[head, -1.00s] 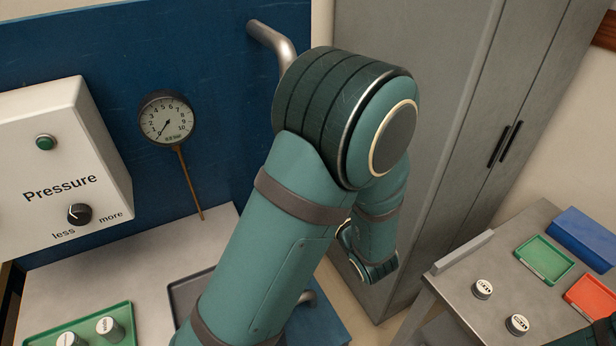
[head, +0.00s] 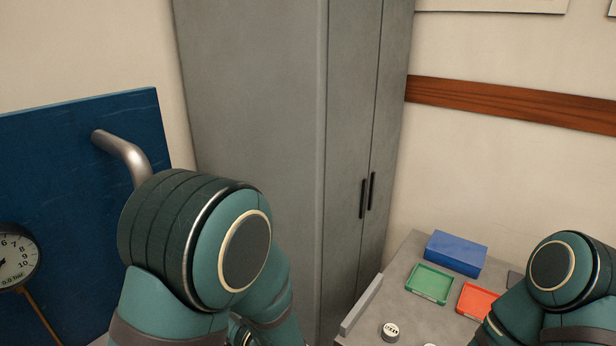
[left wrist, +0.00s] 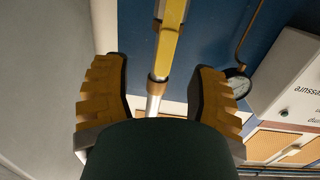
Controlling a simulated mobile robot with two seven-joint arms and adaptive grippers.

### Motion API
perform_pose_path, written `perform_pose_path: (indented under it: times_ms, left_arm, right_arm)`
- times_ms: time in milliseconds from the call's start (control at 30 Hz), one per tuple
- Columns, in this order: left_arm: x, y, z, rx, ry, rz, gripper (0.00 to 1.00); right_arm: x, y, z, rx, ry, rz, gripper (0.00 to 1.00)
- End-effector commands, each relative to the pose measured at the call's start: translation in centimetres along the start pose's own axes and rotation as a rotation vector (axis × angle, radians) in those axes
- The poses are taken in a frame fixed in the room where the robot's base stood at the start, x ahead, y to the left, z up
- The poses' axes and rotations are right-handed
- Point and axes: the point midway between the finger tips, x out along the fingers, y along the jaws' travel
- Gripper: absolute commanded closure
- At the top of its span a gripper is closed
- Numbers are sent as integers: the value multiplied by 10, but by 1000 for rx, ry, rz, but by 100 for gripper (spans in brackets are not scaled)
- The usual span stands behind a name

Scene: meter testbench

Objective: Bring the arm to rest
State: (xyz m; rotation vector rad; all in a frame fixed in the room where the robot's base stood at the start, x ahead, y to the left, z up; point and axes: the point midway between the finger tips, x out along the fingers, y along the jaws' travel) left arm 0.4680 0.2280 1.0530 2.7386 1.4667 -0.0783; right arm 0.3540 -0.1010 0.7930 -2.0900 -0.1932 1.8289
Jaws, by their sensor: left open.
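My left gripper (left wrist: 158,78) shows in the left wrist view with its two yellow-padded fingers spread wide. It is open, with nothing held. A metal pipe with a yellow part (left wrist: 168,45) shows between the fingers, seen beyond them; I cannot tell how far off it is. In the head view my left arm (head: 200,260) is bent at the lower left, and its gripper is hidden. My right arm (head: 565,285) shows at the lower right, folded over the side table; its gripper is out of view.
A grey cabinet (head: 255,110) stands behind my left arm. A blue panel (head: 60,170) with a bent pipe (head: 125,155) and a gauge (head: 15,258) is at the left. The side table (head: 375,325) holds a green tray (head: 430,283), a red tray (head: 475,299) and a blue box (head: 456,253).

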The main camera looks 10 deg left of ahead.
Motion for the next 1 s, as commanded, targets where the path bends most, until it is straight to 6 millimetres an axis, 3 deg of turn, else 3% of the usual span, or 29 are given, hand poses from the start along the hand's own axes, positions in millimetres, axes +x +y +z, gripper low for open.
perform_pose_path:
  times_ms: [133,233,400,500,600,733,1000]
  left_arm:
    - [10,17,65,49,-229,167,42]
    - [2,27,123,95,-458,318,42]
    - [-45,25,208,182,-864,556,42]
    - [-82,12,240,237,-1085,679,42]
    - [-114,-2,258,289,-1258,783,42]
    - [-141,-19,267,343,-1396,874,42]
    - [-154,-27,269,373,-1455,920,42]
  right_arm:
    - [0,0,0,0,0,0,53]
    - [0,0,0,0,0,0,53]
    - [0,0,0,0,0,0,53]
    - [0,0,0,0,0,0,53]
    - [0,0,0,0,0,0,53]
    - [0,0,0,0,0,0,53]
    - [0,0,0,0,0,0,53]
